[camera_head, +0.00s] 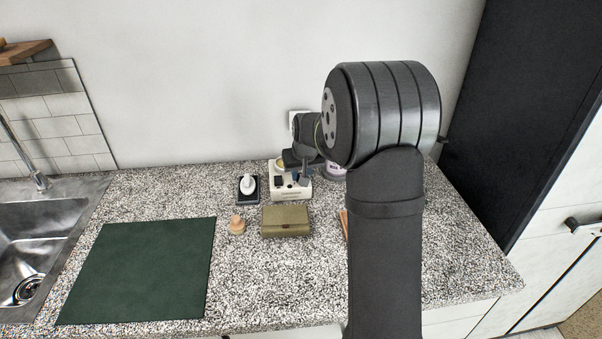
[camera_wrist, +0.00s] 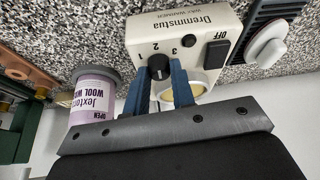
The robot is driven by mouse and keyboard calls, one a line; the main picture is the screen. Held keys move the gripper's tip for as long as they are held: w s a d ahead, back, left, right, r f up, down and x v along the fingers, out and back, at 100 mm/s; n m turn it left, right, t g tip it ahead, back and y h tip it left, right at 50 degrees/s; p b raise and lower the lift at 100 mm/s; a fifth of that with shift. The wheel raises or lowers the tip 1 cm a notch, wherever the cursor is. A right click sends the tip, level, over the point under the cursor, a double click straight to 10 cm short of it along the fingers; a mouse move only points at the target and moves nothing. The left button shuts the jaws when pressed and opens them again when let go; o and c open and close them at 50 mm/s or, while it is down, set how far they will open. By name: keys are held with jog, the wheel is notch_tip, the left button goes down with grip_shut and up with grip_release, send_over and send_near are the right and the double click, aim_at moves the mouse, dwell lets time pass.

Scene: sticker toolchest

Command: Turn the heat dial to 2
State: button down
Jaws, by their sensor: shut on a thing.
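The cream wax warmer (camera_wrist: 190,22) fills the upper middle of the wrist view, seen upside down. It also stands at the back of the counter in the head view (camera_head: 291,194). Its black heat dial (camera_wrist: 159,66) sits by the printed marks 1, 2 and 3. My gripper (camera_wrist: 160,77) has its two blue fingers on either side of the dial and is shut on it. The direction of the dial's pointer is too small to read surely. In the head view my gripper (camera_head: 297,174) is over the warmer, and the dial cannot be made out.
An olive box (camera_head: 286,221) and a wooden stamp (camera_head: 237,225) lie in front. A green mat (camera_head: 140,270) and sink (camera_head: 40,230) are left.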

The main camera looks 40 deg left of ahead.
jog(key=c, duration=1.3)
grip_release()
jog(key=shift+o, duration=0.2)
jog(key=shift+r, duration=0.15)
jog(key=v, duration=1.7)
jog(key=x, duration=1.7)
